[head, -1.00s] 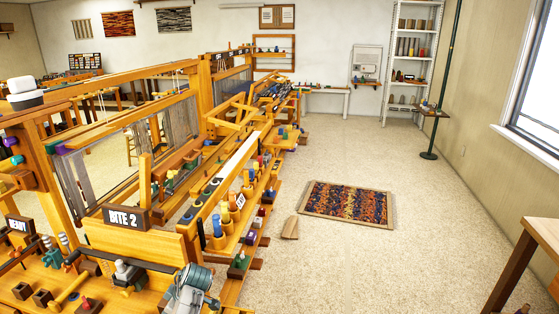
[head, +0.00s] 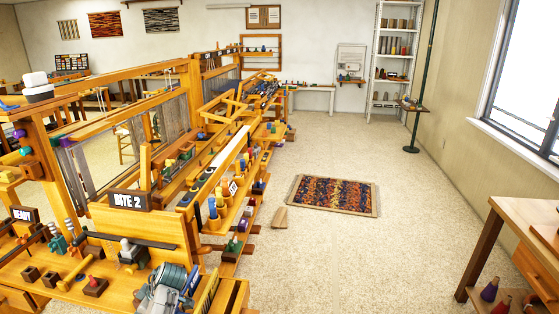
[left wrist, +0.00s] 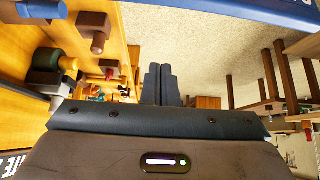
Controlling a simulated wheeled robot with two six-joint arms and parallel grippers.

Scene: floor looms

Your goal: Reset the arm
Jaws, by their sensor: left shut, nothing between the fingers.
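My left gripper (left wrist: 162,85) shows in the left wrist view, its two dark fingers together with nothing between them. It points over the pale floor, beside the wooden loom (left wrist: 125,20) with its pegs on the left. In the head view, a grey and blue mechanism (head: 168,287) at the bottom edge stands by the front of the loom; I cannot tell whether it is part of my left arm. No gripper fingertips can be made out in the head view. My right arm and gripper are not in view.
The long loom with its BITE 2 sign (head: 128,200) fills the left side. A patterned rug (head: 333,195) and a small wooden piece (head: 280,218) lie on the floor. A wooden table (head: 510,215) stands at the right, cones beneath it. The floor between is open.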

